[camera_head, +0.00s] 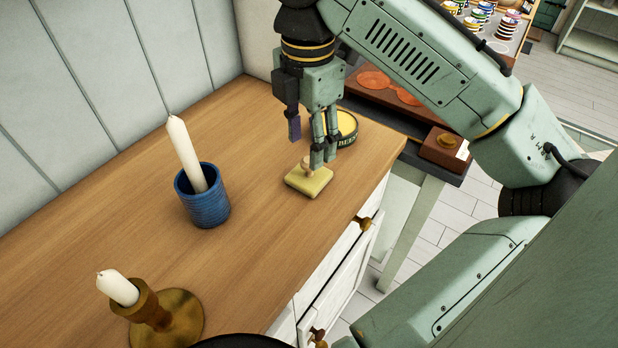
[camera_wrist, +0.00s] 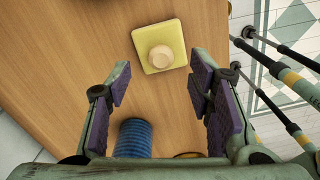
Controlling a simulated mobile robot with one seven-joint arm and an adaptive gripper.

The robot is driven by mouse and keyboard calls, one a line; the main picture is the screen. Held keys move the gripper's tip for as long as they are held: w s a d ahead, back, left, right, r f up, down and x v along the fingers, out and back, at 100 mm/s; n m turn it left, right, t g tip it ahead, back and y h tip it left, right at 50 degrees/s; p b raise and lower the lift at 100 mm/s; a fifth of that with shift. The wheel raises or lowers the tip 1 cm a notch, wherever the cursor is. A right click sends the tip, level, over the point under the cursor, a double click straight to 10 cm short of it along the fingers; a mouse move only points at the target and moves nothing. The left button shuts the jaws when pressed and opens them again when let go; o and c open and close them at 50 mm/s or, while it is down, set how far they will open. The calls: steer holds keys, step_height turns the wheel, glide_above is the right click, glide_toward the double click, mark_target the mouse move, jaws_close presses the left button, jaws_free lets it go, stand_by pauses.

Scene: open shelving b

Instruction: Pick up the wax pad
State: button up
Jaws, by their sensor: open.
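The wax pad is a square yellow pad with a round wooden knob (camera_head: 308,180) on top. It lies flat on the wooden counter, and it shows whole in the wrist view (camera_wrist: 172,38). My gripper (camera_head: 308,142) is above and slightly behind the pad in the head view, pointing down. Its two fingers with purple inner pads are spread apart and empty in the wrist view (camera_wrist: 160,82). The wax pad is ahead of the fingertips there, not between them. In the head view a fingertip overlaps the area by the knob; contact cannot be told.
A round yellow-rimmed tin (camera_head: 346,127) stands close behind my gripper. A blue ribbed cup (camera_head: 205,206) with a white candle stands left of the pad. A brass candle holder (camera_head: 180,318) stands in the foreground. The wooden counter (camera_head: 262,245) is clear around the pad's front.

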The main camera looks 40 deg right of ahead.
mark_target(309, 170)
step_height(309, 170, down, 5)
steer(key=b, duration=0.6)
steer(key=shift+r, duration=0.15)
jaws_close()
